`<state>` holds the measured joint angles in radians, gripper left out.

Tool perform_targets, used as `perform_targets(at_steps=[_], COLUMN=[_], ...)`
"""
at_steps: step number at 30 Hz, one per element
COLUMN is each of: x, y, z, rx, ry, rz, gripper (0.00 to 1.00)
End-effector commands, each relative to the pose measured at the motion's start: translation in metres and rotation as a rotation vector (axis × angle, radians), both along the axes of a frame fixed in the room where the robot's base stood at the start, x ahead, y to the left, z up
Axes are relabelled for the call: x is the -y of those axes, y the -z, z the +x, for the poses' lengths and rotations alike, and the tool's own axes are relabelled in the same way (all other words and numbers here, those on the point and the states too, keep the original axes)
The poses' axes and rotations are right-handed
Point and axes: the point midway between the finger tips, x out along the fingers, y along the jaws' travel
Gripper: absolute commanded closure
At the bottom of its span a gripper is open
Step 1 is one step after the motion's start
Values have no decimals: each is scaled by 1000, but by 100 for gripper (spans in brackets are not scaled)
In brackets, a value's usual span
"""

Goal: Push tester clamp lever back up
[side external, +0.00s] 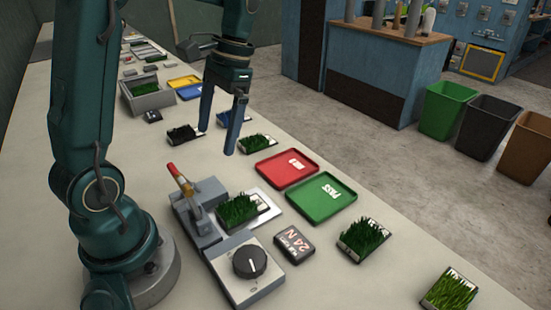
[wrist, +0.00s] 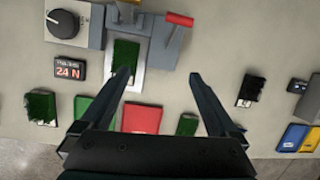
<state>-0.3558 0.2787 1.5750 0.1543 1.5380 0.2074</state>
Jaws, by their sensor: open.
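The tester (side external: 208,188) is a grey device with a black dial (side external: 249,261); it also shows in the wrist view (wrist: 95,28). Its clamp lever (side external: 184,185) has a red handle and stands up from the clamp block, leaning to the upper left. In the wrist view the red handle (wrist: 179,19) lies at the top, right of the turf sample (wrist: 126,52). That green sample (side external: 238,209) sits on the tester's plate. My gripper (side external: 216,141) is open and empty, above the table and behind the tester, apart from the lever. Its two fingers (wrist: 160,75) point toward the tester.
A red tray (side external: 287,168) and green PASS tray (side external: 322,199) lie right of the tester. A display (side external: 294,244) reads 24 N.

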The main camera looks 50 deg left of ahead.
Motion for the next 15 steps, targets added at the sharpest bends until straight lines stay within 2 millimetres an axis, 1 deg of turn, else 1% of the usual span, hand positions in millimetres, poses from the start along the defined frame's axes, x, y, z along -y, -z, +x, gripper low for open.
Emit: perform_targets(at_steps=[1,6,15], x=[5,19,44], y=[-5,-17,-31], z=[-1,-7,-19], rx=[24,98,238], ry=[15,57,116], rz=[6,20,33], gripper=[4,4,4])
